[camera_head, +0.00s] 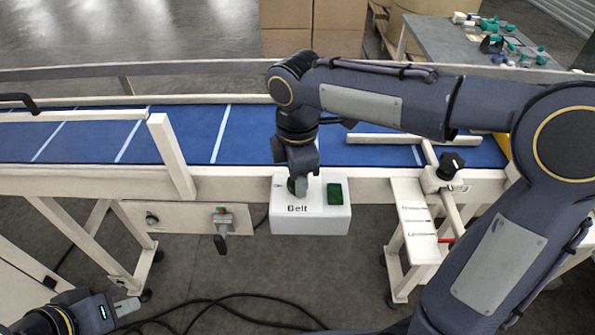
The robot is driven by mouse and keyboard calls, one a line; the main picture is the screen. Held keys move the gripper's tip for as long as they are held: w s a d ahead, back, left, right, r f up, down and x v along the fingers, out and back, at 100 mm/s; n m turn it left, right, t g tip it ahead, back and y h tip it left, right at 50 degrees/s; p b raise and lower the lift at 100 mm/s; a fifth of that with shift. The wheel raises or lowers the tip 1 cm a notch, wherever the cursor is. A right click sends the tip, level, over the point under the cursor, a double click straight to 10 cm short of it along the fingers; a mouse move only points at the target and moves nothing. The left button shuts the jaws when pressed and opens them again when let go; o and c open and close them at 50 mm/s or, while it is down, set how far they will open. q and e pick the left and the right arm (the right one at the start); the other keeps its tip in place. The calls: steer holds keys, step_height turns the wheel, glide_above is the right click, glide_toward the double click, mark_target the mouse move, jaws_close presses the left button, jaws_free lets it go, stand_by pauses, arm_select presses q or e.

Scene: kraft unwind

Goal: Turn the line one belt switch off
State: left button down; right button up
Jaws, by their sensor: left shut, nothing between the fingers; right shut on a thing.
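A white control box (310,220) labelled "Belt" is mounted at the front side of the conveyor, with a dark green square (335,193) on its right half. My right gripper (298,187) reaches down from above and is shut on the belt switch at the left half of the box. The fingers hide the switch, so its position cannot be seen. My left gripper (127,307) is shut and empty at the lower left, low in front of the conveyor and apart from the box.
The blue conveyor belt (185,135) with white cross lines runs behind the box. A black knob (450,165) stands to the right. Cables lie on the floor. Cartons (312,25) and a grey table (450,45) are behind.

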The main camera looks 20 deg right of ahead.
steer(key=shift+m, duration=1.6)
steer(key=o, duration=1)
steer(key=shift+c, duration=0.2)
step_height(320, 180, up, 8)
steer(key=shift+f, duration=0.1)
